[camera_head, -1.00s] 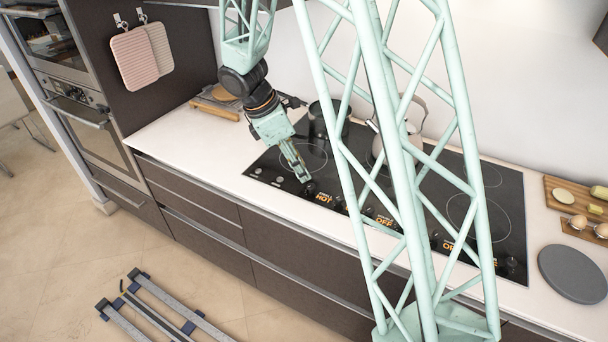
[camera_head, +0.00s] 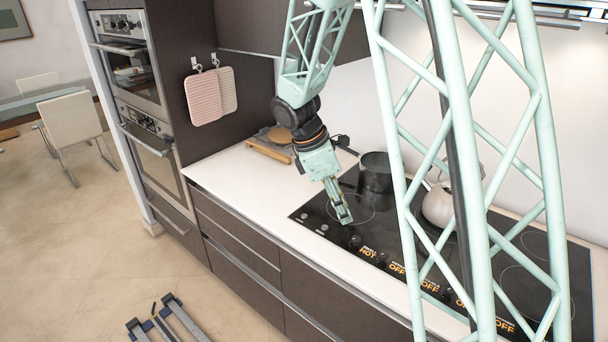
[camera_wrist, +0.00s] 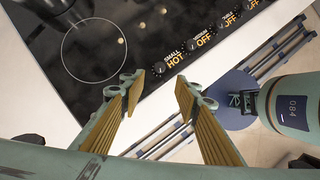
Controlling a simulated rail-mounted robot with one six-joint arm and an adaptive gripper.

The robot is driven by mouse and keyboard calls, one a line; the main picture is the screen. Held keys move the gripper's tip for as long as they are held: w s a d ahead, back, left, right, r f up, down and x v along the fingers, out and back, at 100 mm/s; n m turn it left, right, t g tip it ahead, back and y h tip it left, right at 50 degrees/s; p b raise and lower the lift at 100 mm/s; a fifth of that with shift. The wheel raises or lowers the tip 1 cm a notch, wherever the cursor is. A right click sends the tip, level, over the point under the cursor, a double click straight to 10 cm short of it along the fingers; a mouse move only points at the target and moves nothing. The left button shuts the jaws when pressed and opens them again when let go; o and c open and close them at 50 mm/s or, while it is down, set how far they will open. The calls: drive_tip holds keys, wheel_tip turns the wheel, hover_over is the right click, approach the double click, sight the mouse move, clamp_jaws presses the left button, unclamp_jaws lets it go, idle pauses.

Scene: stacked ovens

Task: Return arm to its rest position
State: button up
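My gripper (camera_head: 344,212) hangs above the left front part of the black cooktop (camera_head: 312,212) in the head view. In the wrist view my gripper (camera_wrist: 157,88) shows two yellow-lined fingers spread apart with nothing between them. It is open and empty. Beyond the fingers lie the cooktop (camera_wrist: 95,98) and its front row of knobs. The knob by the label "SMALL HOT" (camera_wrist: 170,58) is just past the fingertips in the picture. The other visible labels read "OFF".
A dark pot (camera_head: 375,172) stands on the cooktop behind my gripper. A pale kettle (camera_head: 437,207) stands to the right, partly hidden by my column. Stacked ovens (camera_head: 128,62) and hanging pot holders (camera_head: 203,98) are at left. The white counter (camera_head: 228,168) left of the cooktop is mostly clear.

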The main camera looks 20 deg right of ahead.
drive_tip(key=s+a+r+m+t+y, duration=0.1)
drive_tip(key=s+a+r+m, duration=0.1)
drive_tip(key=s+r+m, duration=0.4)
drive_tip(key=s+a+r+m+t+y, duration=0.1)
drive_tip(key=s+a+r, duration=0.2)
drive_tip(key=s+r, duration=0.7)
drive_tip(key=s+a+r+m+t, duration=0.1)
drive_tip(key=s+a+r+m, duration=0.1)
drive_tip(key=s, duration=0.4)
drive_tip(key=s+a+r+m+t+y, duration=0.1)
drive_tip(key=s+a+r+m, duration=0.2)
drive_tip(key=s, duration=0.4)
drive_tip(key=s+a+r+m+t+y+b, duration=0.1)
drive_tip(key=s+a+r+m, duration=0.1)
drive_tip(key=s, duration=0.5)
drive_tip(key=shift+a+r+m, duration=0.3)
drive_tip(key=shift+r+m, duration=0.05)
drive_tip(key=shift+m, duration=0.35)
drive_tip(key=shift+d, duration=0.1)
idle(0.4)
